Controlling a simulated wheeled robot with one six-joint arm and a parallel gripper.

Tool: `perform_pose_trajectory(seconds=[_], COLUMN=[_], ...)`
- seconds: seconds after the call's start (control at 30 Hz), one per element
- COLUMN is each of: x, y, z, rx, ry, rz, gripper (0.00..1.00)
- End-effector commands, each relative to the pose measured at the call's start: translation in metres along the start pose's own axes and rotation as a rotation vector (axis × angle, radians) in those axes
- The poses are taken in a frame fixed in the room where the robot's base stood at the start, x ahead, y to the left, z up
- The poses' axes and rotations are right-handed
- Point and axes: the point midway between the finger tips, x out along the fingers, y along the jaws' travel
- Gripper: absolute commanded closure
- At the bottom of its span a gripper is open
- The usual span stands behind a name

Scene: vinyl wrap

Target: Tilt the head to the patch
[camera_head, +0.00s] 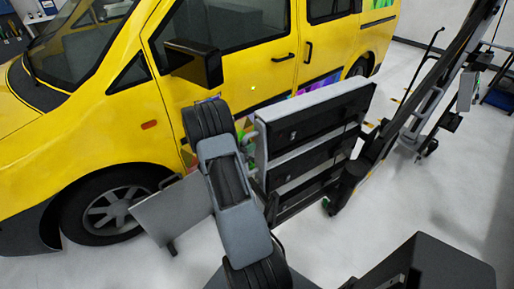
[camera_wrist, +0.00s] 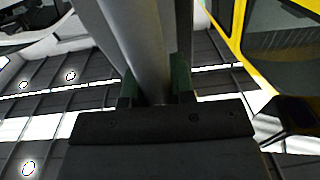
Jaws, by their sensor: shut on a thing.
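The lamp head (camera_head: 315,112) is a silver-framed unit with several dark panels, tilted in front of the yellow van's side. Colourful vinyl (camera_head: 316,84) shows on the van's door just above and behind the head; more of it is hidden by the head and my arm. My gripper (camera_wrist: 155,88) is shut on a grey bar (camera_wrist: 138,38) between its two green-padded fingers in the wrist view. In the head view my arm covers most of the gripper, near the head's left edge. Where the bar joins the head is not clear.
The yellow van (camera_head: 105,115) fills the left and back, with its black side mirror (camera_head: 193,62) close to my arm. The lamp's dark stand (camera_head: 400,105) rises to the right of the head. A grey panel (camera_head: 172,208) stands by the front wheel.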

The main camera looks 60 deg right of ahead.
Motion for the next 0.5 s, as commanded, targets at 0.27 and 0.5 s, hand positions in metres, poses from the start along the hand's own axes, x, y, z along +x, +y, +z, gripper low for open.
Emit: perform_pose_trajectory(seconds=[0.27,0.5], x=[-0.0047,-0.004], y=[-0.0039,-0.0035], z=[-0.0001,-0.0001], rx=[-0.012,-0.01], ry=[0.001,0.0], rz=[-0.009,-0.008], gripper=[1.0,0.58])
